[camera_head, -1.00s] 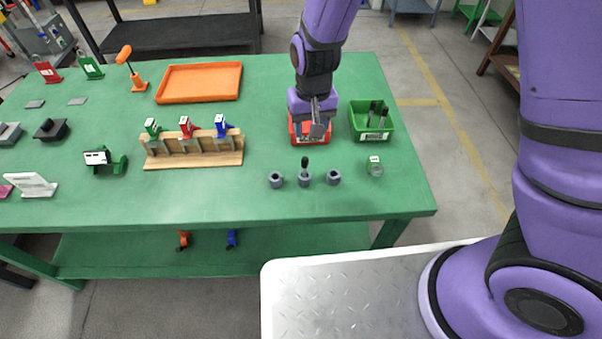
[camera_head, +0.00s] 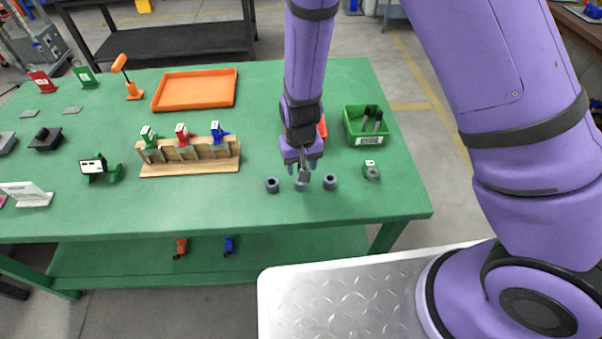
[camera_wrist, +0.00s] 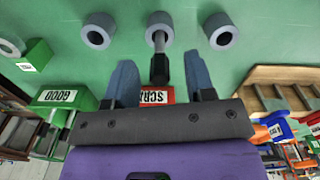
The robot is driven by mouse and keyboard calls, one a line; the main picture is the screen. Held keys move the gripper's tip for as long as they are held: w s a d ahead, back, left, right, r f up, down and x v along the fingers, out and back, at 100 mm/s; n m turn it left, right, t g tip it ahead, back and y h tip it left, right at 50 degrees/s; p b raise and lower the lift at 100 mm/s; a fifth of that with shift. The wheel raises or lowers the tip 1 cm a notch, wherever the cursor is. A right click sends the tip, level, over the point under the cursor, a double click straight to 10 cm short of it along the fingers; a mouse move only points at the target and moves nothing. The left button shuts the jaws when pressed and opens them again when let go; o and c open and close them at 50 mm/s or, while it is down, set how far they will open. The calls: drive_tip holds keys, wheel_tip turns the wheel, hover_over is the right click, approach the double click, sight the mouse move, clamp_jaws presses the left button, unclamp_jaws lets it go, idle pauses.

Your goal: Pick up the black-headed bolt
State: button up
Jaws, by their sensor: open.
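The black-headed bolt (camera_wrist: 160,68) stands in the middle grey collar (camera_wrist: 159,20), its grey shank in the hole and its black head toward my wrist camera. In the head view, my gripper hides the bolt, and only part of the middle collar (camera_head: 301,187) shows. My gripper (camera_wrist: 161,72) is open, with a blue-grey finger on each side of the black head and gaps between. It also shows in the head view (camera_head: 303,178), pointing down over the middle collar. I cannot tell whether the fingertips are level with the head.
Empty-looking grey collars stand left (camera_head: 272,186) and right (camera_head: 330,182). A green bin (camera_head: 357,139) with dark bolts is behind right; a red bin (camera_head: 322,127) is mostly hidden by my arm. A wooden rack (camera_head: 190,169) stands left.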

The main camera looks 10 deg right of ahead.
drive_tip(key=shift+f, duration=1.2)
drive_tip(key=shift+c, duration=0.3)
clamp_jaws()
drive_tip(key=shift+r, duration=0.1)
